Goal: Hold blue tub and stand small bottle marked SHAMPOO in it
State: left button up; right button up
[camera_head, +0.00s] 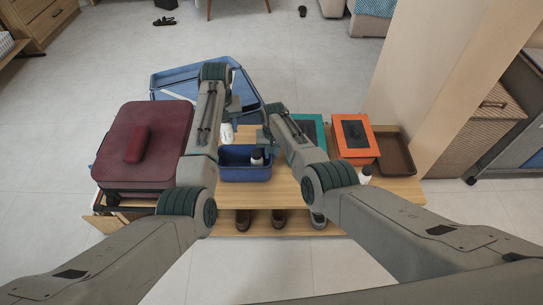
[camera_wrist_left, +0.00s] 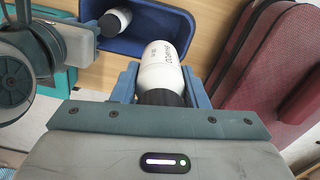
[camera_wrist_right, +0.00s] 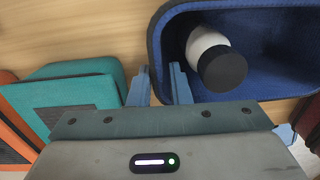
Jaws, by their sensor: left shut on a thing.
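The blue tub (camera_head: 245,173) stands on the wooden table; one white bottle with a black cap (camera_wrist_right: 215,60) is inside it. My left gripper (camera_wrist_left: 160,82) is shut on another white bottle (camera_wrist_left: 163,62). Its lettering, turned in the left wrist view, seems to read SHAMPOO, and its black cap is towards the gripper. This bottle (camera_head: 227,132) is beyond the tub's far side in the head view, outside the tub. My right gripper (camera_wrist_right: 160,88) is open at the tub's rim, one finger either side of the wall; contact is unclear.
A dark red suitcase (camera_head: 130,165) lies left of the tub. A teal box (camera_head: 317,127), an orange box (camera_head: 352,150) and a brown tray (camera_head: 397,155) are to the right. A large blue container (camera_head: 170,78) is behind. Another white bottle (camera_head: 365,174) stands near my right arm.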

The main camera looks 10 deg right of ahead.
jog(key=shift+s+f, duration=0.1)
jog(key=shift+f, duration=0.95)
jog(key=shift+c, duration=0.3)
grip_shut()
